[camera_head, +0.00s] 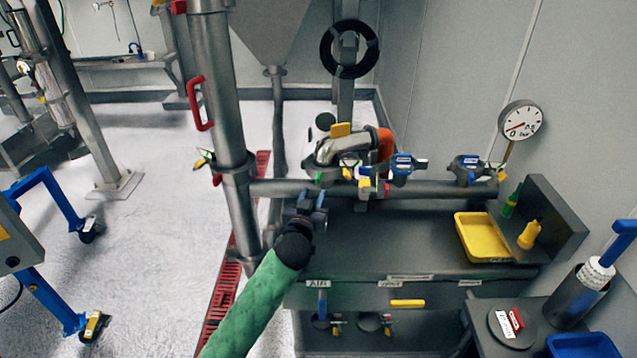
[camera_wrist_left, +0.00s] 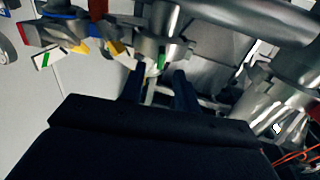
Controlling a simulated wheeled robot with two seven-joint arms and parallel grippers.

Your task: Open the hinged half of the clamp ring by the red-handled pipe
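The red-handled pipe (camera_head: 222,95) is a thick grey upright with a red handle (camera_head: 200,104) on its left side. A grey clamp ring (camera_head: 238,172) sits around its lower part, with a small yellow-and-green tab (camera_head: 203,160) at its left. I cannot tell whether its hinged half is open or closed. My left gripper (camera_head: 313,195) is right of the pipe and slightly below the ring, apart from it, over the bench's back left. In the left wrist view its two dark fingers (camera_wrist_left: 159,90) stand apart with nothing clearly between them. My right gripper is not in view.
A horizontal pipe (camera_head: 290,188) runs right from the upright, just behind my left gripper. Valves with blue handles (camera_head: 402,165) and a bent metal pipe (camera_head: 345,145) stand behind the bench (camera_head: 390,245). A yellow tray (camera_head: 485,252) lies at the bench's right.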

